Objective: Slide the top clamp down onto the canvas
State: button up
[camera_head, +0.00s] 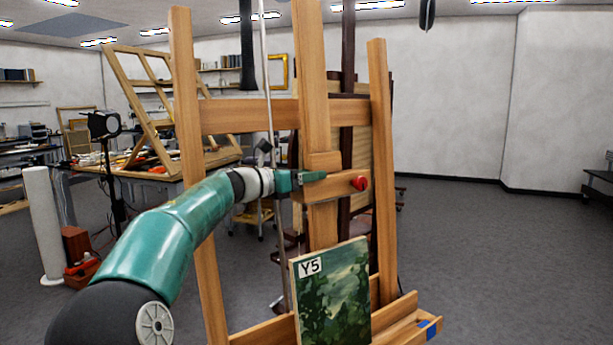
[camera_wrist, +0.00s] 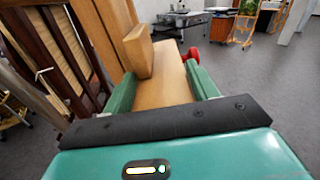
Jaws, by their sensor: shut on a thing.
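A wooden easel (camera_head: 384,150) stands in front of me. Its top clamp (camera_head: 337,186), a wooden block with a red knob (camera_head: 360,184), sits on the central mast (camera_head: 312,60), above the canvas (camera_head: 332,295). The canvas is a green landscape labelled Y5, resting on the easel's lower ledge, with a clear gap between its top edge and the clamp. My gripper (camera_head: 306,178) is shut on the clamp's left part. In the wrist view, the green fingers lie on both sides of the clamp's wood (camera_wrist: 163,80), and the red knob (camera_wrist: 190,56) shows beyond.
A crossbar (camera_head: 250,115) spans the easel above the clamp. A cluttered workbench (camera_head: 130,180), a tilted wooden frame (camera_head: 150,110) and a lamp on a stand (camera_head: 104,125) are at the left. The floor at the right is open.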

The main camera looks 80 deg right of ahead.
jog(key=f, duration=0.5)
jog(key=s+a+f, duration=0.1)
jog(key=f, duration=1)
jog(key=shift+s+a+f, duration=0.1)
jog(key=shift+s+a, duration=0.15)
jog(key=shift+s, duration=0.15)
jog(key=o, duration=1.3)
jog(key=shift+o, duration=0.3)
jog(key=shift+w, duration=0.1)
jog(key=shift+w+a, duration=0.15)
jog(key=shift+a, duration=0.05)
jog(key=v, duration=1.3)
